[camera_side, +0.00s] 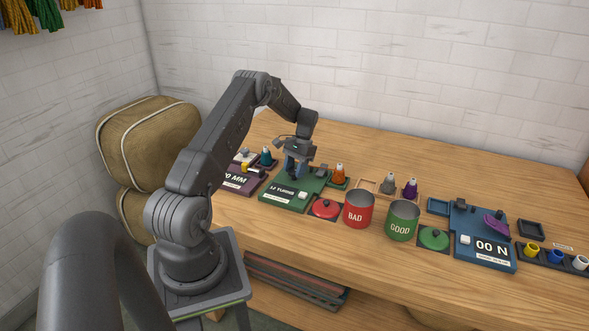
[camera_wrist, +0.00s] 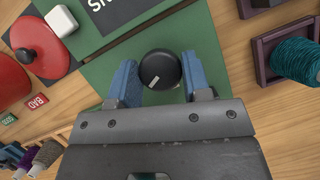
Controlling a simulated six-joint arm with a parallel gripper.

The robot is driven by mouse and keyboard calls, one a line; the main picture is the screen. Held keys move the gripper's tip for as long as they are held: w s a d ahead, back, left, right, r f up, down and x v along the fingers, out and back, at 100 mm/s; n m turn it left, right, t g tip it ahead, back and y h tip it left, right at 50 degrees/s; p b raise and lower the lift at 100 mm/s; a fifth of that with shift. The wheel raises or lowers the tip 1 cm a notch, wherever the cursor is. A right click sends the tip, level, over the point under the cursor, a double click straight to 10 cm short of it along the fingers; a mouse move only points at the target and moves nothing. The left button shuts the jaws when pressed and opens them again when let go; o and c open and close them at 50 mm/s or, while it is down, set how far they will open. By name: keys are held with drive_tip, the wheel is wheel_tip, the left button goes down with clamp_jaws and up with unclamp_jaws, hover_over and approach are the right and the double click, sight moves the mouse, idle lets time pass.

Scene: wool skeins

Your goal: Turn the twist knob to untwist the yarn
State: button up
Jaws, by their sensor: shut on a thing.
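The green twist tester (camera_side: 272,198) stands on the table in the side view, its display reading what looks like "12 TURNS". Its round black knob (camera_wrist: 160,69), with a pale pointer mark, shows in the wrist view. My gripper (camera_wrist: 159,66) is over the tester, its two blue fingers shut on the knob, one on each side. In the side view my gripper (camera_side: 295,168) points down at the tester and mostly hides the knob. I cannot make out any yarn stretched on the tester.
Right of the tester are a red lid (camera_side: 324,208), a red BAD can (camera_side: 358,210), a green GOOD can (camera_side: 402,221) and a green lid (camera_side: 433,238). An orange cone (camera_side: 338,175) stands close behind. A blue force tester (camera_side: 482,250) is farther right.

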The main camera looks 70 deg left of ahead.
drive_tip(key=o, duration=0.9)
drive_tip(key=shift+r, duration=0.1)
drive_tip(key=v, duration=1.3)
drive_tip(key=shift+w+r, duration=0.15)
drive_tip(key=shift+r, duration=0.15)
